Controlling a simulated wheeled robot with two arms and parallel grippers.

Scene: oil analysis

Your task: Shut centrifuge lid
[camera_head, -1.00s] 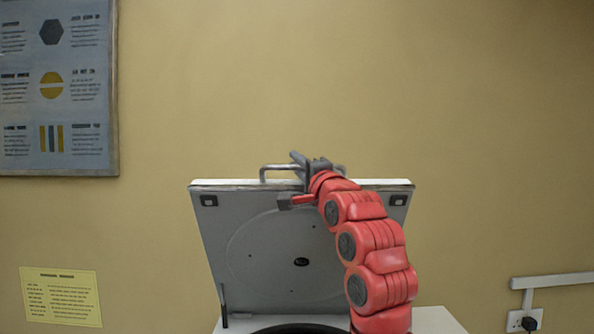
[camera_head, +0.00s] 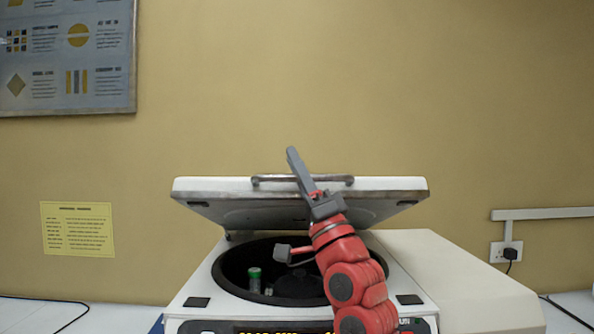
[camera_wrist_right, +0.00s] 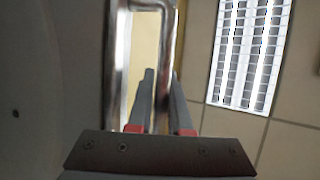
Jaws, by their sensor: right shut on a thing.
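The centrifuge (camera_head: 198,285) is a white box with a round dark bowl. Its lid (camera_head: 400,190) is hinged at the back and tilted partway down above the bowl, with a clear gap at the front. A metal bar handle (camera_head: 270,181) runs along the lid's front edge. My right gripper (camera_head: 298,172) is shut on this handle. The right wrist view shows the handle (camera_wrist_right: 117,70) with its bar between the fingers (camera_wrist_right: 160,95). The red right arm hides part of the bowl and lid. My left gripper is not in view.
A tube with a green cap (camera_head: 254,275) stands in the bowl. White bench top (camera_head: 110,318) lies left of the centrifuge, with a black cable. A wall socket with a plug (camera_head: 507,252) is at the right. A board (camera_head: 65,60) and a yellow notice (camera_head: 76,229) hang on the wall.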

